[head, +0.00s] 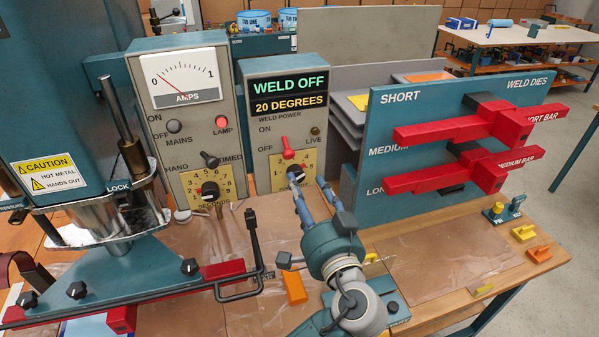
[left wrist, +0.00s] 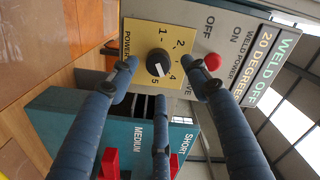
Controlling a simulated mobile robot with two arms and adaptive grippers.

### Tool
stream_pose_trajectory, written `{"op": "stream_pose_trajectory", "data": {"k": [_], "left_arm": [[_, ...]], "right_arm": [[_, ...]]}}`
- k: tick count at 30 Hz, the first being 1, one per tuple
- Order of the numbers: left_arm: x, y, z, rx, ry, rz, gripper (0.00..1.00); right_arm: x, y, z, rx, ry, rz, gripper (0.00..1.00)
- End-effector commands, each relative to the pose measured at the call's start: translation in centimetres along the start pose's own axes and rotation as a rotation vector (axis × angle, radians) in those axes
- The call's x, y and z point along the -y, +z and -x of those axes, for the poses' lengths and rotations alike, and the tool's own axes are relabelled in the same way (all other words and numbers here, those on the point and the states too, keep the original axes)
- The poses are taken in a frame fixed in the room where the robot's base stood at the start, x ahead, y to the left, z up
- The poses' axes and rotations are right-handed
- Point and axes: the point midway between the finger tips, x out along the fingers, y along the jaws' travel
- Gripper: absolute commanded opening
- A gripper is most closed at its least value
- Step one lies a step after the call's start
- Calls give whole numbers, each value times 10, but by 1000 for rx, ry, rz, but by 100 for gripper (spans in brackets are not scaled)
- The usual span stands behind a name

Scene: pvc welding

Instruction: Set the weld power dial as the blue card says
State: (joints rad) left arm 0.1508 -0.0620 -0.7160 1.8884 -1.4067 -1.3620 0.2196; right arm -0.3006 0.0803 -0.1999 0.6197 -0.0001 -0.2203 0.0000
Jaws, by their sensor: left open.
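The weld power dial is a black knob with a white mark (left wrist: 157,63) on a yellow plate numbered 1 to 5 in the left wrist view. The mark seems to point near 4 and 5. In the head view the plate (head: 308,160) sits low on the grey weld box, its knob mostly hidden by my fingers. My left gripper (head: 308,180) is open at the dial; its fingers (left wrist: 160,75) are spread around the knob, contact unclear. The display (head: 289,94) reads WELD OFF, 20 DEGREES. No readable blue card shows; a blue flat thing (head: 82,326) is partly visible lower left.
A red switch lever (head: 288,148) is just above the dial. The amps box (head: 185,125) with a seconds dial (head: 210,190) stands left, beside the hot-metal press (head: 60,120). The weld dies rack (head: 420,150) with red bars stands close right.

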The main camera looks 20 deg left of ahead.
Motion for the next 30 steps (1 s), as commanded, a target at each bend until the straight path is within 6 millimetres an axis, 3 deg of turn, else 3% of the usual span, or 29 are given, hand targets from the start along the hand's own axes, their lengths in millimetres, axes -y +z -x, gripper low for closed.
{"op": "stream_pose_trajectory", "data": {"k": [7, 18, 20, 25, 30], "left_arm": [[1, -1, -34, 0, 0, -1, 48], [-1, 1, -41, 2, 2, 1, 48], [0, 1, -41, 2, 2, 1, 40], [0, 1, -41, 1, 2, 1, 6], [-1, 0, -40, -1, 2, 4, 3]], "right_arm": [[0, -3, 15, -2, -1, 0, 48], [0, -2, 16, -1, -1, -1, 48], [0, -2, 16, -1, -1, -1, 48], [0, -2, 16, -1, -1, -1, 48], [0, -2, 15, -1, -1, -1, 48]]}}
